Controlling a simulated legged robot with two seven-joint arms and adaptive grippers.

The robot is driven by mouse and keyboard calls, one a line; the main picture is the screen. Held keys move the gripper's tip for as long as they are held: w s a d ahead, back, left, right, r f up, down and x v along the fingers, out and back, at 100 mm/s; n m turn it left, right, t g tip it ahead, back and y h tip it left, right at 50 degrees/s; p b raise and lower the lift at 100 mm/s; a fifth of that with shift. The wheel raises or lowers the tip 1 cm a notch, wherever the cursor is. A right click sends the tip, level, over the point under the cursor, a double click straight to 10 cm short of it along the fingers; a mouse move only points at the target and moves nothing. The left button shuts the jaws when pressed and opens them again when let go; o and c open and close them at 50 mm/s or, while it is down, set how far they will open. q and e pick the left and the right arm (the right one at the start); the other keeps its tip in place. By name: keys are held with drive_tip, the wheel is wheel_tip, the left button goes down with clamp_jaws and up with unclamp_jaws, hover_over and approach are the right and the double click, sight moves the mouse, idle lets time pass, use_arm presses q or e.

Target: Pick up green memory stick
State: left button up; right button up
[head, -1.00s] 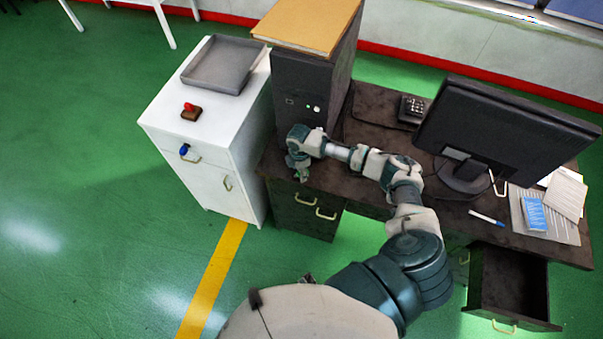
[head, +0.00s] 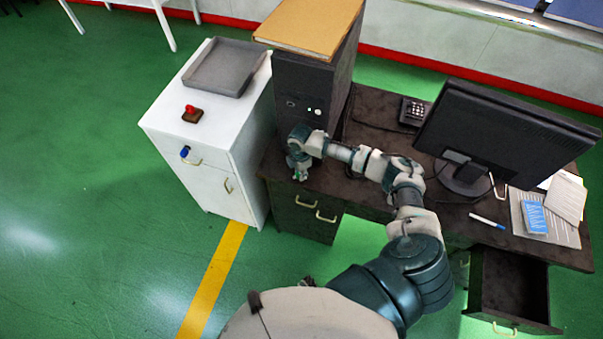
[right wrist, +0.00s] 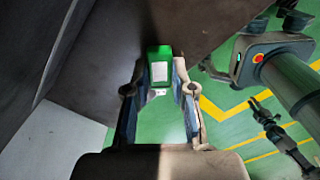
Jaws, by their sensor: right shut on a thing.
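The green memory stick (right wrist: 160,68) shows in the right wrist view, between the fingertips of my right gripper (right wrist: 161,90). It has a pale label on its face and a small metal end toward the palm. The two fingers close on its lower end. In the head view my right gripper (head: 299,173) is at the left front edge of the dark desk, in front of the black computer tower (head: 303,88). The stick is too small to make out clearly there. My left gripper does not show.
A white cabinet (head: 232,165) with a grey tray (head: 222,66) and a red button (head: 192,113) stands left of the desk. A monitor (head: 505,130) and papers (head: 560,228) are on the desk's right. An open drawer (head: 510,290) juts out at the front right.

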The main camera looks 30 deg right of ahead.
wheel_tip(320, 180, up, 3)
drive_tip(key=shift+f, duration=0.15)
drive_tip(key=s+a+p, duration=0.2)
drive_tip(key=s+a, duration=0.2)
drive_tip(key=a, duration=0.6)
drive_tip(key=s+a+r+p, duration=0.1)
drive_tip(key=s+a+p, duration=0.2)
drive_tip(key=a, duration=0.7)
drive_tip(key=shift+s+a, duration=0.15)
drive_tip(key=shift+s, duration=0.55)
